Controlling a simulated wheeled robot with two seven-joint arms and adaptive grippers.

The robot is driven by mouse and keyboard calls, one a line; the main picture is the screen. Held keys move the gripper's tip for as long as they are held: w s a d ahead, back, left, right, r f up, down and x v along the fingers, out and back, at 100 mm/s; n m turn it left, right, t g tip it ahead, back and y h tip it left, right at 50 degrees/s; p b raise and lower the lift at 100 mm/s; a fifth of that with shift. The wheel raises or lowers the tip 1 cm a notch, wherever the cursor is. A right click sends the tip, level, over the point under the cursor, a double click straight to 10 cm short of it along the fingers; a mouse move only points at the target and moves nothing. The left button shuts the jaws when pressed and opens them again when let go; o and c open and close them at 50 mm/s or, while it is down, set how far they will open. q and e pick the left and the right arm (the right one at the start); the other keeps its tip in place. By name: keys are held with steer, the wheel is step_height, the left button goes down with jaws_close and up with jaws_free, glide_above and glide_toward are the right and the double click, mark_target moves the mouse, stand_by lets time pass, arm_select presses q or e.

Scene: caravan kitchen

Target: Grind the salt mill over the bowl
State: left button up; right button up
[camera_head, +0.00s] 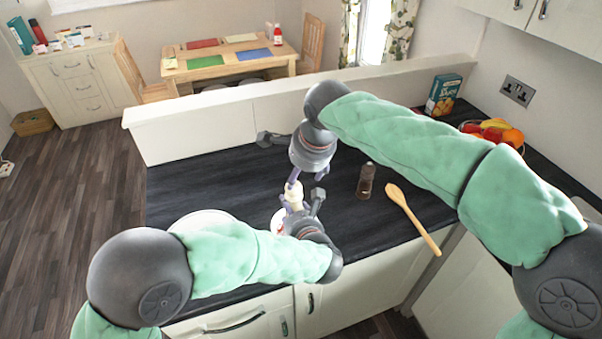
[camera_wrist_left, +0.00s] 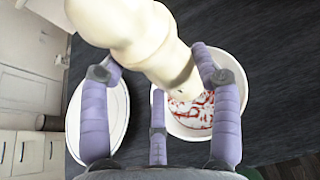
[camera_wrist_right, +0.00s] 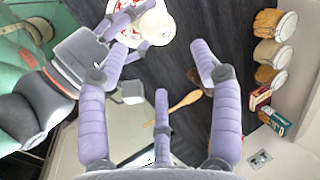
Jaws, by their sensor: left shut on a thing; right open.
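The cream salt mill (camera_head: 295,193) is in my left gripper (camera_head: 298,207), shut on its body; the left wrist view shows the mill (camera_wrist_left: 135,38) large and tilted. The white bowl (camera_wrist_left: 215,98), with red streaks inside, lies beneath the mill's lower end. In the head view the bowl (camera_head: 277,223) is mostly hidden by my left gripper. My right gripper (camera_head: 306,179) is open above the mill, its fingers apart. In the right wrist view the mill's pale top (camera_wrist_right: 153,27) is beyond the fingertips, not between them.
A white plate (camera_head: 200,218) lies left of the bowl. A dark brown mill (camera_head: 366,181) and a wooden spoon (camera_head: 413,218) are to the right on the dark counter (camera_head: 345,225). A box (camera_head: 443,94) and a fruit bowl (camera_head: 495,132) stand at the back right.

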step_height(320, 180, up, 7)
stand_by(0.8)
steer(key=shift+w, duration=0.1)
stand_by(0.9)
steer(key=n+g+y, duration=0.2)
steer(key=n+g, duration=0.4)
steer(key=n, duration=1.3)
glide_toward(297, 181)
steer(key=x, duration=1)
steer(key=shift+a+f, duration=0.1)
steer(key=shift+f, duration=0.2)
steer(key=c, duration=1.1)
